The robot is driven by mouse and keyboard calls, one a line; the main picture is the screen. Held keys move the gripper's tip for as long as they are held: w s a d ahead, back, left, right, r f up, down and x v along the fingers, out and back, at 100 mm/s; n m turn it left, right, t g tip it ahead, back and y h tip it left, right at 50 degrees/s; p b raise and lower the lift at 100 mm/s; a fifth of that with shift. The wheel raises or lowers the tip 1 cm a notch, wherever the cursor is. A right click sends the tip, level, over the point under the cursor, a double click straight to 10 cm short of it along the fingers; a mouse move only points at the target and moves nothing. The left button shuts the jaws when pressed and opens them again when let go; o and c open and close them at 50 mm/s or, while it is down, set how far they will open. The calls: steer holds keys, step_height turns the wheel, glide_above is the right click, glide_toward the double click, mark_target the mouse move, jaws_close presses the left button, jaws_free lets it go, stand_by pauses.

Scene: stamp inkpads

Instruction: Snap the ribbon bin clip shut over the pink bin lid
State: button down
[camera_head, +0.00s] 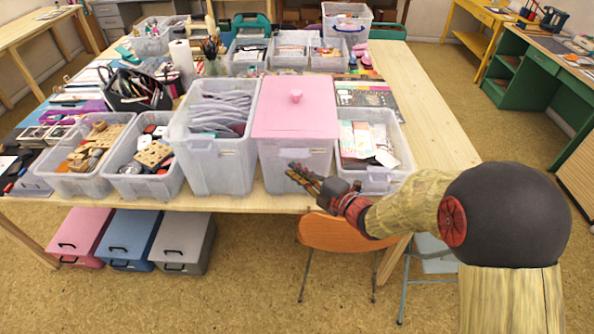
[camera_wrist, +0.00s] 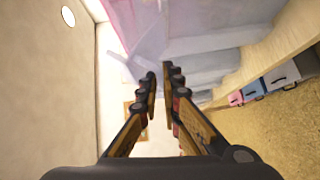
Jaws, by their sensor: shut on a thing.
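The pink bin lid (camera_head: 295,118), with a round pink knob, lies on top of a tall translucent bin (camera_head: 285,155) at the table's front edge. In the wrist view the lid shows as a pink area (camera_wrist: 128,15) at the top. My gripper (camera_head: 293,172) is at the bin's front wall, below the lid's front edge. In the wrist view my gripper (camera_wrist: 159,76) has its fingers close together with a narrow gap. It is shut on the ribbon bin clip, a pale translucent flap (camera_wrist: 136,65) at the fingertips. In the head view my fingers hide the clip.
A tall open bin of grey items (camera_head: 215,165) stands left of the lidded bin, and a lower open bin (camera_head: 381,180) stands right. An orange chair (camera_head: 340,235) is below my arm. The table's right part (camera_head: 425,105) is clear.

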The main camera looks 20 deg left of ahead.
mark_target(298, 150)
steer(key=shift+r+p, duration=0.25)
steer(key=shift+p, duration=0.4)
steer(key=r+m+g+h+p, duration=0.1)
steer(key=p, duration=0.4)
steer(key=w+r+m+g+h+p, duration=0.1)
steer(key=r+p, duration=0.1)
steer(key=p, duration=0.3)
steer(key=shift+w+a+r+m, duration=0.1)
steer(key=shift+w+a+m, duration=0.05)
steer(key=shift+m, duration=0.15)
steer(key=w+r+m+g+h+p, duration=0.1)
steer(key=p, duration=0.7)
steer(key=shift+a+r+g, duration=0.1)
steer(key=shift+g, duration=0.3)
steer(key=w+m+g+p, duration=0.1)
steer(key=p, duration=0.4)
steer(key=shift+a+r+h+p, duration=0.1)
steer(key=shift+r+h+p, duration=0.25)
steer(key=shift+h+p, duration=0.05)
steer(key=g+p, duration=0.1)
steer(key=p, duration=0.2)
steer(key=shift+w+a+m, duration=0.1)
steer(key=shift+w+m, duration=0.2)
steer(key=shift+w+f+h+p, duration=0.1)
steer(key=shift+h+p, duration=0.2)
steer(key=shift+p, duration=0.45)
